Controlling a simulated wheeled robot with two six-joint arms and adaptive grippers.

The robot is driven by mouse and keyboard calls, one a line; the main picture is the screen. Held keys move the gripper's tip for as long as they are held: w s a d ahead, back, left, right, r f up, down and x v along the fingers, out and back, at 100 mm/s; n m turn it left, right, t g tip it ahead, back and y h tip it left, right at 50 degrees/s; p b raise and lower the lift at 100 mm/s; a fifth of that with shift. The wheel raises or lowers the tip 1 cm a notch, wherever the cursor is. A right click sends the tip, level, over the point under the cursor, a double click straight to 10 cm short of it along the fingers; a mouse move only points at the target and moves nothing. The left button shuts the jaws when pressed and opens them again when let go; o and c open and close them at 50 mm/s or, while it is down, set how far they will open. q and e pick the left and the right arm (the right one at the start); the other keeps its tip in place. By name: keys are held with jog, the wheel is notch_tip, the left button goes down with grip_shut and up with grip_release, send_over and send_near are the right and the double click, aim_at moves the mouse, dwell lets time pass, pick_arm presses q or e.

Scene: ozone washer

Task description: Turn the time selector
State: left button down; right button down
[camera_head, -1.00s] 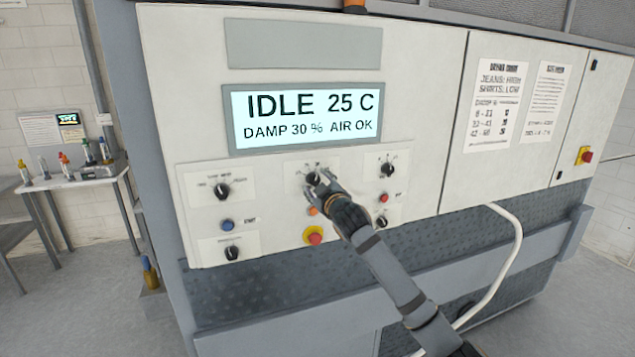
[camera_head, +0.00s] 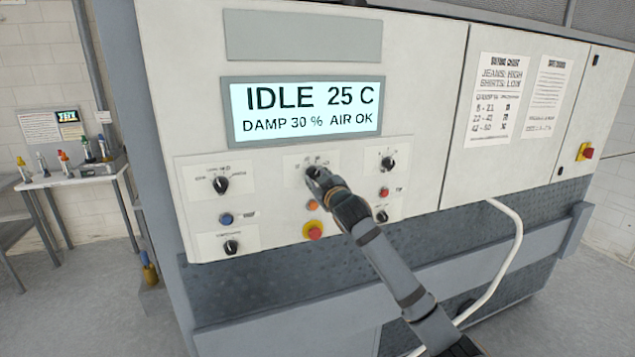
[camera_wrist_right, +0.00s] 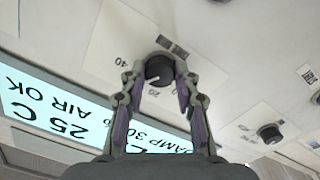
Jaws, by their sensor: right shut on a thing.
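The time selector is the black knob (camera_wrist_right: 159,69) with a white pointer line, on a white label plate with numbers in the right wrist view. In the head view this middle knob (camera_head: 312,172) is mostly hidden by my right gripper (camera_head: 318,180). In the right wrist view the fingers of my right gripper (camera_wrist_right: 159,84) stand on either side of the knob and are shut on it. The lower part of the label is partly hidden by the fingers. My left gripper is not in view.
Other knobs sit at left (camera_head: 220,185), lower left (camera_head: 231,247) and right (camera_head: 387,163). A blue button (camera_head: 226,219), an orange button (camera_head: 312,205) and a red button (camera_head: 313,231) are close by. The display (camera_head: 305,110) reads IDLE 25 C. A white hose (camera_head: 513,250) hangs at right.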

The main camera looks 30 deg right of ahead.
jog(key=m+b, duration=0.2)
jog(key=m, duration=0.1)
jog(key=shift+f, duration=0.15)
jog(key=shift+m+b, duration=0.8)
jog(key=shift+m, duration=0.4)
jog(key=c, duration=1)
grip_release()
